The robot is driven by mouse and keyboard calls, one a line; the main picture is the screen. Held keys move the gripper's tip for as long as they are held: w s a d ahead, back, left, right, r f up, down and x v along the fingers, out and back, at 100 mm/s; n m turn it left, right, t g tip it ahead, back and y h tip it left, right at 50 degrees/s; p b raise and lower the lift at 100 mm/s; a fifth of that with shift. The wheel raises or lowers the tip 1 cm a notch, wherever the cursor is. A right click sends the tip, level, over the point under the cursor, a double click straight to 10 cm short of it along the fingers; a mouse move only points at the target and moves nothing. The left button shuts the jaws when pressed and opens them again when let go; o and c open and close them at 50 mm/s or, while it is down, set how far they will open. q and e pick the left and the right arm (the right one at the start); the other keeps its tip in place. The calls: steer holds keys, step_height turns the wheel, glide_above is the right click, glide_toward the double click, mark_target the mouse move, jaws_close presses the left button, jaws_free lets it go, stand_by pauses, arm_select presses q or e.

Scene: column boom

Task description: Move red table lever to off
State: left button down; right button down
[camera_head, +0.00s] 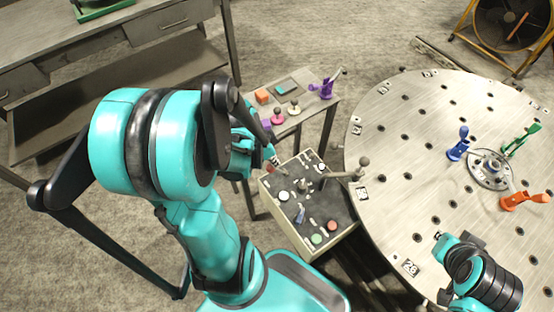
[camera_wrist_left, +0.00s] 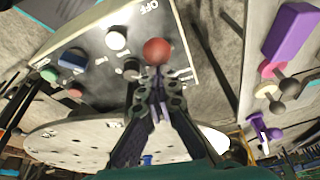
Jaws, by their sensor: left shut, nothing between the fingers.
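The red lever (camera_wrist_left: 157,50) shows as a round red knob just beyond my left fingertips in the left wrist view, near the "OFF" lettering on the control box (camera_wrist_left: 95,40). In the head view, the red lever (camera_head: 271,167) is a small reddish spot at the box's far left corner, partly hidden by my gripper. My left gripper (camera_wrist_left: 157,88) is shut with nothing between its fingers; its tips are close to the knob, and I cannot tell whether they touch. It also shows in the head view (camera_head: 272,157). My right arm is at the lower right; its fingers are not clear.
The control box (camera_head: 340,238) also carries buttons and other levers. A round metal table (camera_head: 400,175) with blue, green and orange clamps stands right beside it. A small side table (camera_head: 312,108) holds small coloured objects and a purple clamp. A workbench (camera_head: 60,50) stands far left.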

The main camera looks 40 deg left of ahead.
arm_select(q)
steer(key=shift+s+f+g, duration=0.15)
steer(key=shift+s+f, duration=0.1)
steer(key=shift+s, duration=0.3)
steer(key=shift+s+f+g, duration=0.15)
steer(key=shift+s+f, duration=0.1)
steer(key=shift+s, duration=0.3)
steer(key=w+d+r+p, duration=0.1)
steer(key=w+r+p, duration=0.3)
steer(key=r, duration=0.1)
steer(key=s+a+r+p, duration=0.2)
steer(key=s+a, duration=0.1)
steer(key=s, duration=0.5)
steer(key=shift+s+r, duration=0.2)
steer(key=shift+r, duration=0.05)
steer(key=w+d+r+n+t+y, duration=0.1)
steer(key=w+d+r+n+t, duration=0.1)
steer(key=d+r, duration=0.5)
steer(key=w+d+r+n+t, duration=0.2)
steer(key=w+d+r+n, duration=0.2)
steer(key=d+r, duration=0.2)
steer(key=shift+d+r+t+y, duration=0.3)
steer(key=shift+d+r+y, duration=0.1)
steer(key=shift+d, duration=0.35)
steer(key=shift+a, duration=0.1)
stand_by(0.5)
